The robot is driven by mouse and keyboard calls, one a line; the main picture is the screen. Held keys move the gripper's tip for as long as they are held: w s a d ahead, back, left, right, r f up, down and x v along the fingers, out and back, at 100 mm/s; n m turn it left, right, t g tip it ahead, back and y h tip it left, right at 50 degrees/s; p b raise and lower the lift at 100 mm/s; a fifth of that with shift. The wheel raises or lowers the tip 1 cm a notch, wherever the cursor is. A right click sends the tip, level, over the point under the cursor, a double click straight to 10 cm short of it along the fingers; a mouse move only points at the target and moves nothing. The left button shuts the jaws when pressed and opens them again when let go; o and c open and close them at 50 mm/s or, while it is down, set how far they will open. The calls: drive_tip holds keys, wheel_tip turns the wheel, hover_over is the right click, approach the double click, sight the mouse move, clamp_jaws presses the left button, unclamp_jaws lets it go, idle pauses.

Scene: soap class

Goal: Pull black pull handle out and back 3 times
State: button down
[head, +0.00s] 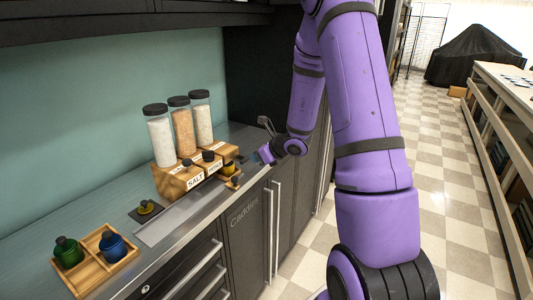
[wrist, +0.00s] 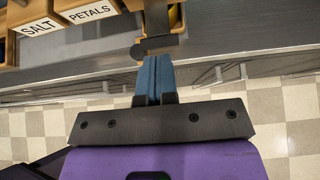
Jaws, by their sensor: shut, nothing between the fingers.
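A wooden dispenser (head: 178,185) with three jars stands on the counter, with labels reading SALT and PETALS. In the wrist view, a black pull handle (wrist: 157,44) sticks out over the counter edge from the dispenser's right part, beside a yellow patch. My gripper (wrist: 154,60) has its blue fingers shut together with nothing between them. The fingertips point at the handle's front edge, very near it; I cannot tell whether they touch. In the head view, my gripper (head: 262,156) is right of the dispenser, above the counter's front edge. The handle is too small to make out clearly there.
A wooden tray (head: 83,284) with a green and a blue pot is at the near left. A small dark mat (head: 146,210) holds a yellow-green pot. Dark cabinets with long metal handles (head: 276,225) lie below the counter (head: 195,208). The tiled aisle at right is clear.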

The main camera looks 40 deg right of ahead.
sight(237, 156)
drive_tip(key=shift+x, duration=1.35)
drive_tip(key=w, duration=0.1)
drive_tip(key=w+a, duration=0.1)
drive_tip(key=w, duration=0.1)
drive_tip(key=shift+w+a+r, duration=0.1)
drive_tip(key=shift+w, duration=0.15)
drive_tip(key=shift+r, duration=0.1)
